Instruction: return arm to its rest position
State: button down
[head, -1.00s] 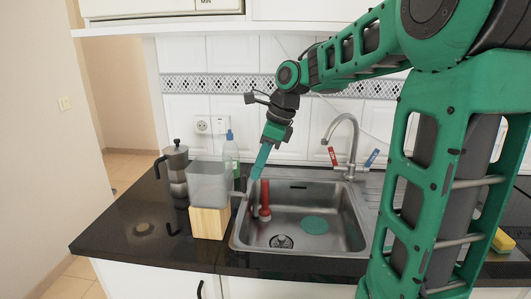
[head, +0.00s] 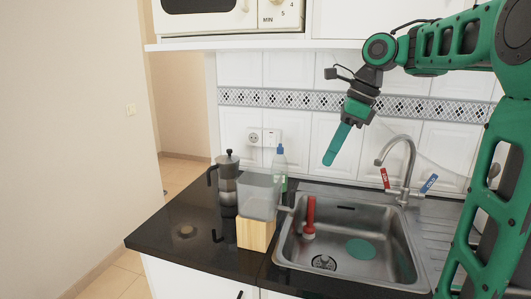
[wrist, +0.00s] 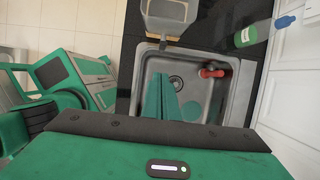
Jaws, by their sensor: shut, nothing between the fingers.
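My arm reaches in from the right in the head view. My gripper (head: 331,160) hangs pointing down and to the left, in the air above the sink's back left side, clear of the counter. Its green fingers are together, with nothing between them. In the wrist view the fingers (wrist: 161,82) show over the sink basin, and no object is held.
The sink (head: 388,222) holds a red-handled tool (head: 310,215) and a green disc (head: 361,249). Left of it are a clear container on a wooden block (head: 256,234), a moka pot (head: 228,185) and a bottle (head: 280,168). The tap (head: 408,165) stands right; a microwave (head: 220,14) sits above.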

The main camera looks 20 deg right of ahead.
jog(key=s+d+f+n+g+h, duration=0.1)
jog(key=s+d+f+n, duration=0.1)
jog(key=s+f+n, duration=0.7)
jog(key=s+d+f+n+g+h, duration=0.1)
jog(key=s+d+f+n+h, duration=0.1)
jog(key=s+f+n, duration=0.7)
jog(key=s+f, duration=0.1)
jog(key=s, duration=0.6)
jog(key=shift+s+d+f+n, duration=0.15)
jog(key=shift+d+f+n, duration=0.05)
jog(key=shift+f+n, duration=0.2)
jog(key=shift+w+f, duration=0.25)
jog(key=shift+w, duration=0.4)
